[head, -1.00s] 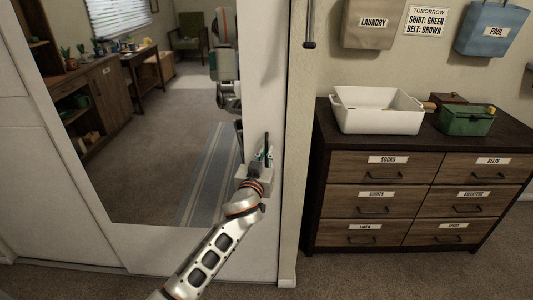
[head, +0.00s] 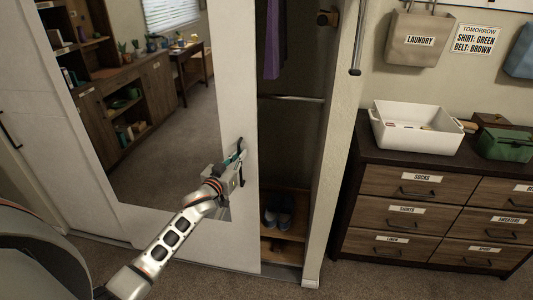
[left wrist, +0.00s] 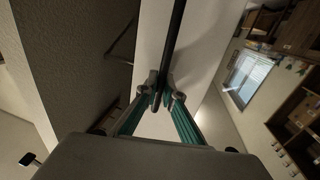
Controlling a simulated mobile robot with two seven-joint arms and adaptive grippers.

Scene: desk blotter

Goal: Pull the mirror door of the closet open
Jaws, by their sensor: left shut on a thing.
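The mirror door (head: 237,90) is a white-framed panel with a large mirror (head: 165,150). It stands partly open, with the dark closet interior (head: 290,130) showing to the right of its edge. A black vertical bar handle (head: 241,178) sits near that edge. My left gripper (head: 238,158) is at the handle, its fingers closed around the bar. In the left wrist view the dark handle bar (left wrist: 175,35) runs down between the teal-backed fingers (left wrist: 163,98). The fingers hide part of the handle. My right gripper is not in view.
Inside the closet are a purple garment (head: 272,40), a rail (head: 292,98) and shoes (head: 279,218) on a low wooden shelf. A dresser (head: 425,215) with a white bin (head: 415,130) stands to the right beyond the door post (head: 335,150). Carpet lies clear in front.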

